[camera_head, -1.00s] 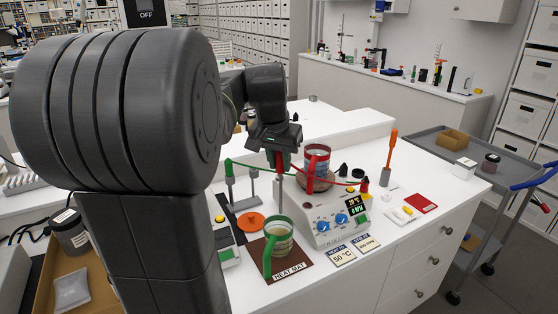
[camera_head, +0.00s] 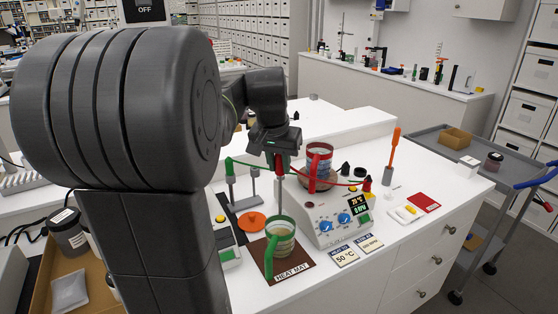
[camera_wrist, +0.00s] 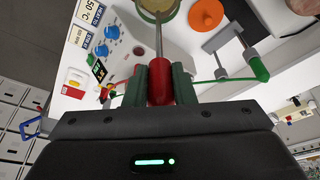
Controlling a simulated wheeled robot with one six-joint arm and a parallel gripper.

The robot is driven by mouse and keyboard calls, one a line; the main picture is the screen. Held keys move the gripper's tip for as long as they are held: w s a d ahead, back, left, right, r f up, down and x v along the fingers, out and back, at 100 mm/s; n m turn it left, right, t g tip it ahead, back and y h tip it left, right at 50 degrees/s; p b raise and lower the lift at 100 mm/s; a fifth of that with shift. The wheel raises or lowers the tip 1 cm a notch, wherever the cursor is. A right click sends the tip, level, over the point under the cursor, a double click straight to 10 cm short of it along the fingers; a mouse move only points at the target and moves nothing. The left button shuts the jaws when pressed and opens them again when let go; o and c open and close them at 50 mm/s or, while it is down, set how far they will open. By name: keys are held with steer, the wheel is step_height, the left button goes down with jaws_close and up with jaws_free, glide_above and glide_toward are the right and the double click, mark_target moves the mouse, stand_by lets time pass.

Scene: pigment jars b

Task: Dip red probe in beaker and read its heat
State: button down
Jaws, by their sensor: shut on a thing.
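My gripper (camera_head: 281,160) is shut on the red handle of the red probe (camera_wrist: 158,85), seen between its green fingers in the wrist view. The probe's thin metal rod points down toward a green-handled beaker (camera_head: 270,256) on the brown heat mat (camera_head: 308,265). In the wrist view the rod lines up with the beaker (camera_wrist: 157,6); I cannot tell whether its tip is inside. A red-handled beaker (camera_head: 319,150) stands on the stirrer hotplate (camera_head: 328,222), just right of my gripper.
A grey probe stand (camera_head: 254,185) with a green probe and an orange lid (camera_head: 251,221) lie left of the beaker. Cards including a 50 °C card (camera_head: 345,258) lie in front of the hotplate. An orange screwdriver-like tool (camera_head: 393,148) stands upright to the right.

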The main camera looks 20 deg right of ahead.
mark_target(280, 202)
steer(key=shift+f+b, duration=3.35)
steer(key=shift+f, duration=1.9)
steer(key=shift+r, duration=0.1)
stand_by(1.2)
